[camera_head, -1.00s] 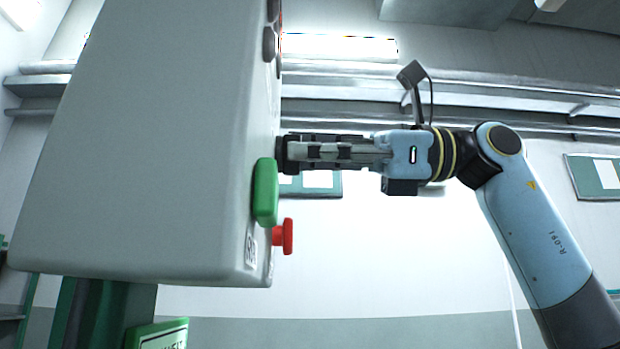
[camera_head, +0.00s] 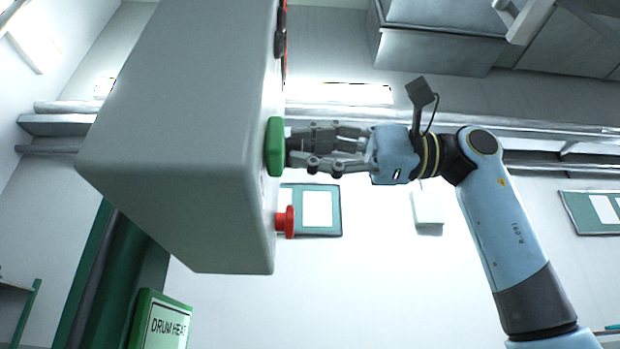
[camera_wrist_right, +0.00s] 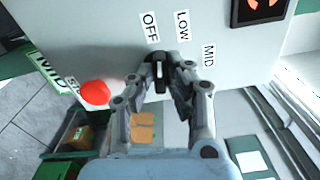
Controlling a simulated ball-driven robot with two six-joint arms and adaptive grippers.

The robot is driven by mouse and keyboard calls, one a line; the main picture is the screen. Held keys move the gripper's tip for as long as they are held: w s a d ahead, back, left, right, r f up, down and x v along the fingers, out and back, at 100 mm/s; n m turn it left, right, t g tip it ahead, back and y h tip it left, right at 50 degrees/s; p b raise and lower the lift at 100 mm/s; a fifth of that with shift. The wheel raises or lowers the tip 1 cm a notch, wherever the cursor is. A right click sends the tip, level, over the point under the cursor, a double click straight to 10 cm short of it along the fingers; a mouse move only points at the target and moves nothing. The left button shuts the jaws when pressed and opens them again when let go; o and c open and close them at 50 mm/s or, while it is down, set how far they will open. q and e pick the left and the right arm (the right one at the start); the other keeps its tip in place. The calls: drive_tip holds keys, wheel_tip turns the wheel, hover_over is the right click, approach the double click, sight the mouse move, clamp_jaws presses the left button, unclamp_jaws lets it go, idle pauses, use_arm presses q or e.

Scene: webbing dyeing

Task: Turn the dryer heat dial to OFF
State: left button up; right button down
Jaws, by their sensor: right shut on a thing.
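The grey control box (camera_head: 190,130) hangs at the left in the head view, its front seen edge-on. In the right wrist view, the dark heat dial (camera_wrist_right: 157,78) sits on the panel below the OFF (camera_wrist_right: 150,26), LOW (camera_wrist_right: 183,26) and MID (camera_wrist_right: 208,55) labels. Its pale mark points roughly up, closer to OFF than LOW. My right gripper (camera_head: 291,150) reaches the panel from the right, its fingers shut on the dial. My left gripper is out of view.
Open room lies right of the panel.

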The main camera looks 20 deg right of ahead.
drive_tip(key=shift+f+n+b, duration=0.1)
drive_tip(key=shift+n+b, duration=0.35)
drive_tip(key=shift+n, duration=0.55)
drive_tip(key=c, duration=1.3)
unclamp_jaws()
